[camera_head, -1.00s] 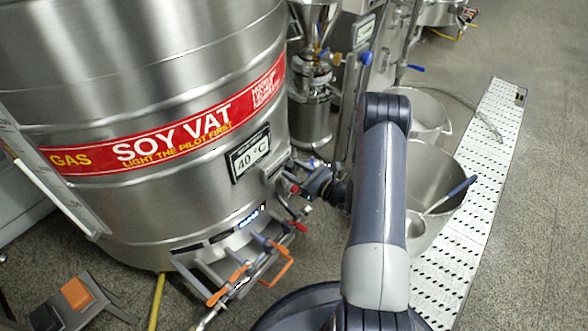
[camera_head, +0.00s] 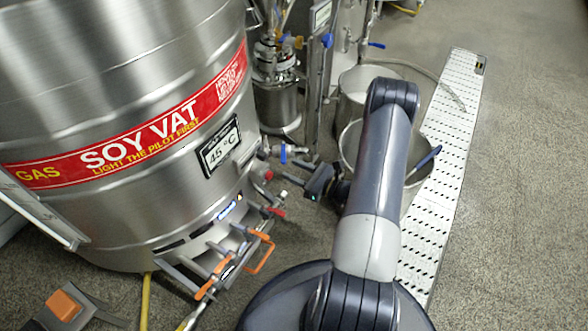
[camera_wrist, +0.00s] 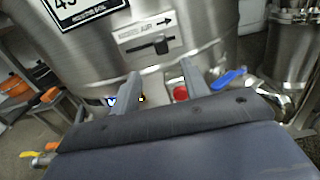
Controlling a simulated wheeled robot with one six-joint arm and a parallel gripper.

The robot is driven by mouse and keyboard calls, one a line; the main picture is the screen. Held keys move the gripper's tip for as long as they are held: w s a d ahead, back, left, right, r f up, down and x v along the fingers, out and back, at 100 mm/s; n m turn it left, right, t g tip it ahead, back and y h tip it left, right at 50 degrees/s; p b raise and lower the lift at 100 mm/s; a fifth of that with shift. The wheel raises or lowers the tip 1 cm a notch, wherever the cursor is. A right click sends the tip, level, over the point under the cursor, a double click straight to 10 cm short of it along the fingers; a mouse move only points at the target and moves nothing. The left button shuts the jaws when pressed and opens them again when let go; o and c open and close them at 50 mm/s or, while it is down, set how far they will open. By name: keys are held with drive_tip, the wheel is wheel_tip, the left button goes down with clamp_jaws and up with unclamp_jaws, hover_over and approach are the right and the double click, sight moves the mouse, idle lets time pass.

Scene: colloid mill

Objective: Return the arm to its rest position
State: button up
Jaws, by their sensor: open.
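My gripper (camera_head: 296,187) is beside the lower right side of the soy vat (camera_head: 100,100), at the height of its valves. In the wrist view my gripper (camera_wrist: 158,88) shows two grey fingers spread apart with nothing between them. They point at the steel wall of the vat (camera_wrist: 200,25). A red round part (camera_wrist: 180,93) shows by the right finger, and a blue lever (camera_wrist: 229,78) lies to its right. I cannot tell from the pictures whether a fingertip touches anything. My arm reaches forward over the floor between the vat and the steel pots.
Orange-handled gas valves (camera_head: 262,253) stick out low on the vat. A white perforated strip (camera_head: 450,150) runs along the floor. Open floor (camera_head: 530,200) lies to the right.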

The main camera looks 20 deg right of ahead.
sight(263, 159)
drive_tip(key=b+x, duration=0.2)
drive_tip(key=x, duration=0.8)
drive_tip(key=shift+w+a+b, duration=0.2)
drive_tip(key=shift+b, duration=0.15)
drive_tip(key=shift+w+a, duration=0.1)
drive_tip(key=shift+a, duration=0.1)
drive_tip(key=shift+s+a, duration=0.25)
drive_tip(key=shift+a, duration=0.05)
